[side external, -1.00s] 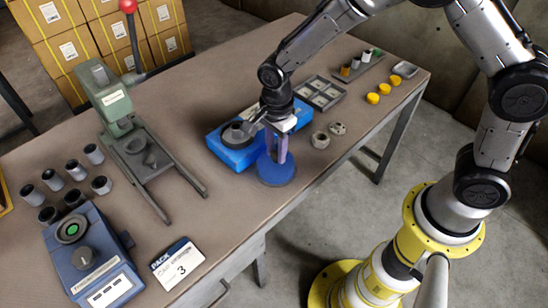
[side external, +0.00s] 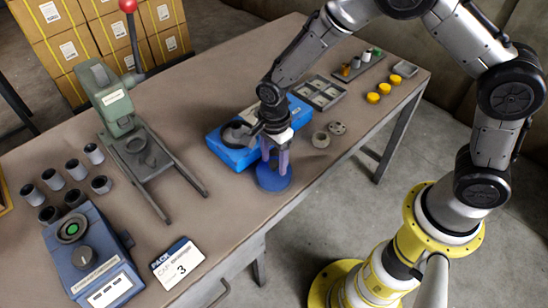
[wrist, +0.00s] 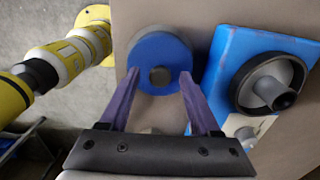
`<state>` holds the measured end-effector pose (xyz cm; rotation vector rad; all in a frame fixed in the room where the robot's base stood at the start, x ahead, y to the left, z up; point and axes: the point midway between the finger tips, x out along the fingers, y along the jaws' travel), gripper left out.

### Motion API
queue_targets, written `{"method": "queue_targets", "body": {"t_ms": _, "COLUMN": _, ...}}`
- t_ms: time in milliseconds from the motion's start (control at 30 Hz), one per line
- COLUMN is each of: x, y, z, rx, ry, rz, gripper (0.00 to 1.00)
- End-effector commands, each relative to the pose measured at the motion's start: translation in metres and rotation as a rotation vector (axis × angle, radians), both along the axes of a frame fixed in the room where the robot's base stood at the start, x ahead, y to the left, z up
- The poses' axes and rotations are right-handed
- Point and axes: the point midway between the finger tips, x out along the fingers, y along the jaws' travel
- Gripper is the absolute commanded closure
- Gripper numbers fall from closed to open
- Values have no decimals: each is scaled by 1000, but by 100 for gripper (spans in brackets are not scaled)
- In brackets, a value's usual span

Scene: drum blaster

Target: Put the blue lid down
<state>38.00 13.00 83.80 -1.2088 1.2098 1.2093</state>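The blue lid (side external: 272,180) is a round disc that appears to lie flat on the table near its front edge, beside the blue box. In the wrist view the lid (wrist: 160,50) shows a dark grey knob (wrist: 160,76) at its middle. My gripper (side external: 273,170) is above the lid, pointing down. In the wrist view my gripper's purple fingers (wrist: 160,82) stand apart on either side of the knob, with gaps to it. The gripper is open and holds nothing.
The blue box (side external: 236,158) with a dark round cup (wrist: 270,83) is close beside the lid. Two grey round parts (side external: 321,139) lie to the right. A green press (side external: 125,130) stands to the left. The table between press and lid is clear.

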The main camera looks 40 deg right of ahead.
Motion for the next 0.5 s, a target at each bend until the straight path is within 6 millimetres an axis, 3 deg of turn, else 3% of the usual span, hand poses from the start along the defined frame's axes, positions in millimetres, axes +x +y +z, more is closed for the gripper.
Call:
{"method": "queue_targets", "body": {"t_ms": 267, "x": 0, "y": 0, "z": 3, "rx": 1, "ry": -2, "rz": 0, "gripper": 37}}
{"method": "queue_targets", "body": {"t_ms": 500, "x": 1, "y": 0, "z": 36, "rx": 2, "ry": -6, "rz": 0, "gripper": 37}}
